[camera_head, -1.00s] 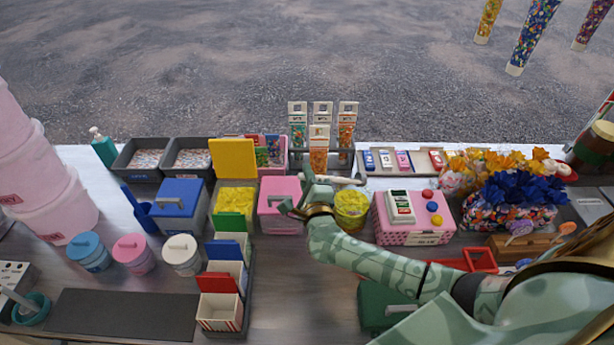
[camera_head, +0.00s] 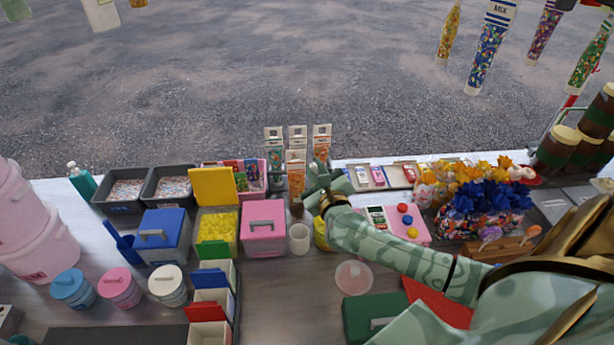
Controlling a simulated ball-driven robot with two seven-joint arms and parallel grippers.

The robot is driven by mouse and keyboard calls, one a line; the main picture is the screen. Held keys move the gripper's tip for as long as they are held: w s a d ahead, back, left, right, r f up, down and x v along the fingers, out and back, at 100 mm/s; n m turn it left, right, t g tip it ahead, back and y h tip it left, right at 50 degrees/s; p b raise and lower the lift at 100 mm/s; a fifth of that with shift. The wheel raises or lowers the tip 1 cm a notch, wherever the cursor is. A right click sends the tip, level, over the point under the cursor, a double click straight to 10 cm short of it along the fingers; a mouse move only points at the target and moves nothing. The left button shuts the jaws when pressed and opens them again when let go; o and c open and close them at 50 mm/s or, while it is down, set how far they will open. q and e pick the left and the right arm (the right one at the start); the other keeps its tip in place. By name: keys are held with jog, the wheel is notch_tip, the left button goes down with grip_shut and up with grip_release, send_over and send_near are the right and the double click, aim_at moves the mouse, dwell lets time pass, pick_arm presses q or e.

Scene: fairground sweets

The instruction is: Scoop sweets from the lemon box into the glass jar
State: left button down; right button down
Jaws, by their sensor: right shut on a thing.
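The lemon box (camera_head: 217,247) stands left of centre. Its yellow lid (camera_head: 212,187) is raised and yellow sweets (camera_head: 217,225) show inside. A pale, translucent cylinder (camera_head: 299,239), which looks like the glass jar, stands right of the pink box and seems empty. A yellow round container (camera_head: 320,235) beside it is mostly hidden by my right wrist. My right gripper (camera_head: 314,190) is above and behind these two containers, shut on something. A dark piece (camera_head: 296,209) shows beside it, but I cannot tell what is held. My left gripper is out of view.
A pink lidded box (camera_head: 263,238) stands between the lemon box and the pale cylinder. A translucent round disc (camera_head: 353,278) lies on the counter below my right arm. Candy tubes (camera_head: 296,180) stand behind. The counter front of the pink box is clear (camera_head: 285,295).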

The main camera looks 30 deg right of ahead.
jog(key=shift+d, duration=0.4)
jog(key=s+d+r+m+b, duration=0.1)
jog(key=s+d+r+m, duration=0.1)
jog(key=d+m, duration=0.4)
jog(key=shift+d+r+b, duration=0.15)
jog(key=shift+r+b, duration=0.1)
jog(key=shift+b, duration=0.05)
